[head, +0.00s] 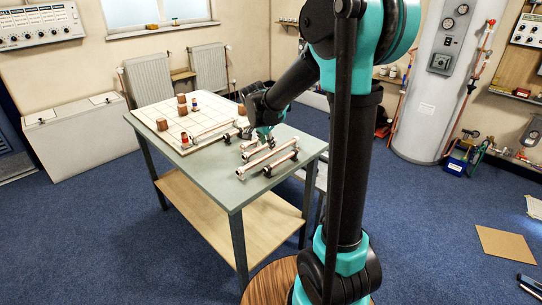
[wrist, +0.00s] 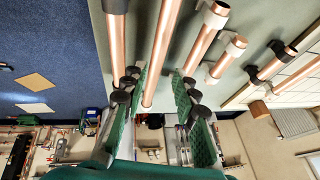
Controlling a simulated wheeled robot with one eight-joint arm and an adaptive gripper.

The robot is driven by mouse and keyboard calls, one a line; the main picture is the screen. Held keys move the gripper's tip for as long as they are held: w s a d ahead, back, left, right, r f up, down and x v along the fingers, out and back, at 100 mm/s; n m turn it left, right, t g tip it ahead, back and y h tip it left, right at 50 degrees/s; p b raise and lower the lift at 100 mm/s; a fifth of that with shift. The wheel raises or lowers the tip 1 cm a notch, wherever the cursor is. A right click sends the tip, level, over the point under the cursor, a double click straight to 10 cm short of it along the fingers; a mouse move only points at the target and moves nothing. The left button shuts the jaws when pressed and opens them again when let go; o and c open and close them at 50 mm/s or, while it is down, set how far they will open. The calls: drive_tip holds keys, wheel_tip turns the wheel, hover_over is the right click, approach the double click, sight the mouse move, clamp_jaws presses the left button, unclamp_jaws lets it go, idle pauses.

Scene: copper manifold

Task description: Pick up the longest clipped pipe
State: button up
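Several copper pipes in clips lie on the grey-green table (head: 222,180). One long pipe (head: 262,160) lies toward the table's front right in the head view. In the wrist view, a long copper pipe (wrist: 161,50) runs up between the fingers of my gripper (wrist: 158,80) and leaves the top of the picture. It looks the longest there, though its far end is hidden. My gripper (head: 264,134) is low over the pipes, fingers apart, with gaps to the pipe on both sides.
Shorter pipes (wrist: 204,36) and (wrist: 230,58) lie to the right of the fingers in the wrist view. A white gridded board (head: 158,106) with brown blocks (head: 162,124) and another pipe (head: 213,128) covers the table's far left. The table's near left corner is clear.

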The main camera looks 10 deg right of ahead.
sight(271, 154)
drive_tip(key=shift+x, duration=4.15)
drive_tip(key=shift+s+d, duration=0.15)
drive_tip(key=shift+c, duration=0.2)
clamp_jaws()
